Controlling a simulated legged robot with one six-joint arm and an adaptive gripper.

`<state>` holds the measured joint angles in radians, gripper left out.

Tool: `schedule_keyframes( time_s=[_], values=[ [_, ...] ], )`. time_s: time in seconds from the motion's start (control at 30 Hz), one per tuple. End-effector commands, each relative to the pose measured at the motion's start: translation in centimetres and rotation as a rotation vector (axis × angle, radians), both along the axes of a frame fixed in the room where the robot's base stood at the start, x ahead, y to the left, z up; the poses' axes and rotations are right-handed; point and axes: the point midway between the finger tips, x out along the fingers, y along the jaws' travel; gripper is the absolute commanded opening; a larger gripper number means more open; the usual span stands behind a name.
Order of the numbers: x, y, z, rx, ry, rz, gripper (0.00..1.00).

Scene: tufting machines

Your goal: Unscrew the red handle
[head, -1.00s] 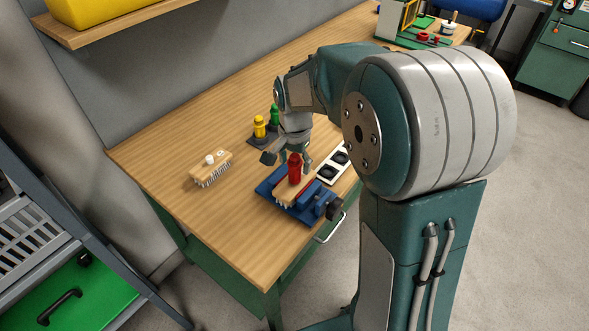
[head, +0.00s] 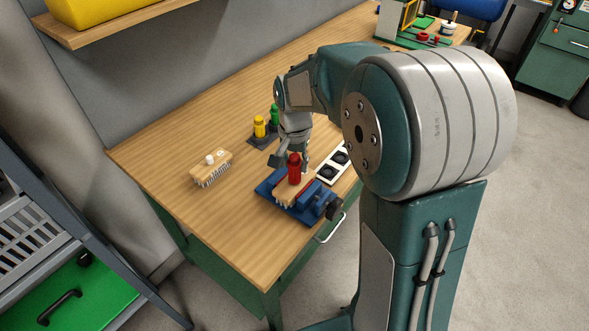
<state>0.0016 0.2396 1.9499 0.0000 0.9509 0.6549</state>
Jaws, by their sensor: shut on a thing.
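The red handle (head: 294,171) stands upright on a wooden brush block (head: 287,194). The block is held in a blue vise-like fixture (head: 307,213) near the table's front edge. My gripper (head: 290,161) points down over the handle from above and is shut on its upper part. One dark finger shows at the left of the handle; the other is mostly hidden behind it.
A second brush (head: 211,168) with a white knob lies to the left. Yellow (head: 259,127) and green (head: 275,115) handles stand in a dark holder behind. A white tray with dark round recesses (head: 333,166) lies at the right. The table's left front is clear.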

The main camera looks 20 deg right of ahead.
Motion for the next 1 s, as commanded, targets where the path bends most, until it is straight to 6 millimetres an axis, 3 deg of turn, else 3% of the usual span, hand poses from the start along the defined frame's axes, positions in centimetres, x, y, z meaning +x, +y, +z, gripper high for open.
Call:
schedule_keyframes(
  time_s=[1.0],
  values=[
    [-0.12,-0.01,0.04,0.002,0.006,1.162,0.08]
  ],
)
